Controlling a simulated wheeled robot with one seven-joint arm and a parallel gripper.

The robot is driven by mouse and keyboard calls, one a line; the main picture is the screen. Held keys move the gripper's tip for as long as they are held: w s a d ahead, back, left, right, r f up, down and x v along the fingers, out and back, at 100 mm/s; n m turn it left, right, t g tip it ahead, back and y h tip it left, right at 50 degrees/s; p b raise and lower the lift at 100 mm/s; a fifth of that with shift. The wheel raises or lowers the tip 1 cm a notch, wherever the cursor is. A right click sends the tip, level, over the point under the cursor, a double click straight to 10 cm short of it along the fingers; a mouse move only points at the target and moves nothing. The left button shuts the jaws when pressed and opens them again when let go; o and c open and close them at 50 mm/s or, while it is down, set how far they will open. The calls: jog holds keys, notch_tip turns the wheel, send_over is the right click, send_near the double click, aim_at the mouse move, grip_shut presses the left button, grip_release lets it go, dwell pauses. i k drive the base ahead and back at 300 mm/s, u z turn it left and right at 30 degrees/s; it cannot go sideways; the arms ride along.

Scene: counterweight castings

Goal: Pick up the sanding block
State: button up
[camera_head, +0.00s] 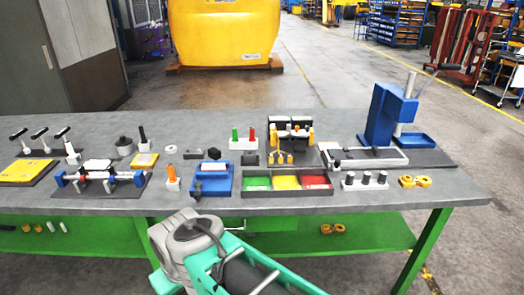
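I cannot tell for sure which thing is the sanding block. A small dark block (250,159) lies on the grey bench behind the coloured tray, and a low grey piece (193,154) lies to its left; either could be it, but both are too small to make out. Nothing touches either one. My arm shows at the bottom middle, in front of the bench, and its gripper is out of view.
The bench (455,186) carries a three-part tray (244,194), a blue tray stand (222,185), a blue press (379,115) at the right, and a clamp fixture (140,180) at the left. Several small parts stand between them. A green shelf (375,231) lies below.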

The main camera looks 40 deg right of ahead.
aim_at(215, 153)
jog(key=z, duration=0.25)
jog(key=i, duration=1.5)
